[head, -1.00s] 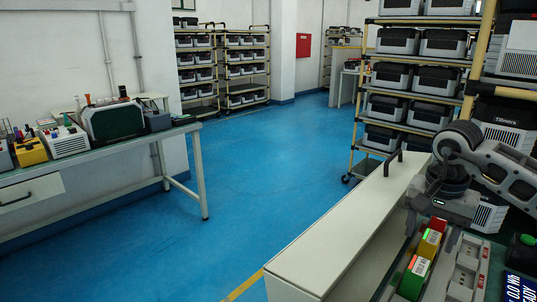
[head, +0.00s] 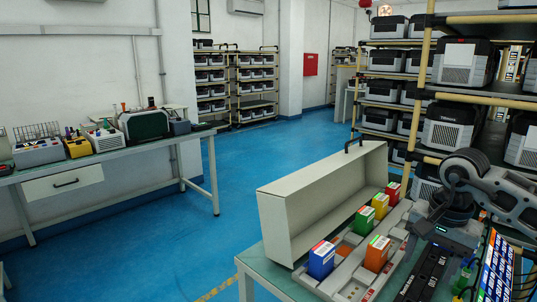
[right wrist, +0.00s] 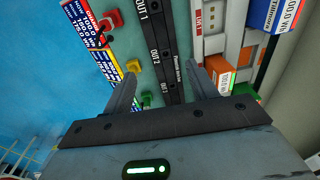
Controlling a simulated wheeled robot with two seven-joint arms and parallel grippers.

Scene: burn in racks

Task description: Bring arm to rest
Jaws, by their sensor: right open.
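My right gripper (head: 437,250) hangs over the green bench (head: 252,262) at the right of the head view. In the right wrist view its two fingers (right wrist: 162,85) are spread apart, with a black strip marked OUT 1 and OUT 2 (right wrist: 165,50) below and nothing held between them. A grey tray (head: 325,285) lies left of the gripper. It carries a blue block (head: 321,262), an orange block (head: 376,255), a green block (head: 363,221), a yellow block (head: 380,206) and a red block (head: 392,193). My left gripper is not in view.
A long upright cream panel (head: 275,228) stands behind the tray. A colourful display board (head: 496,268) is right of the gripper. A rack of grey-black units (head: 448,135) stands behind the arm. Open blue floor (head: 235,195) lies to the left, before another workbench (head: 115,155).

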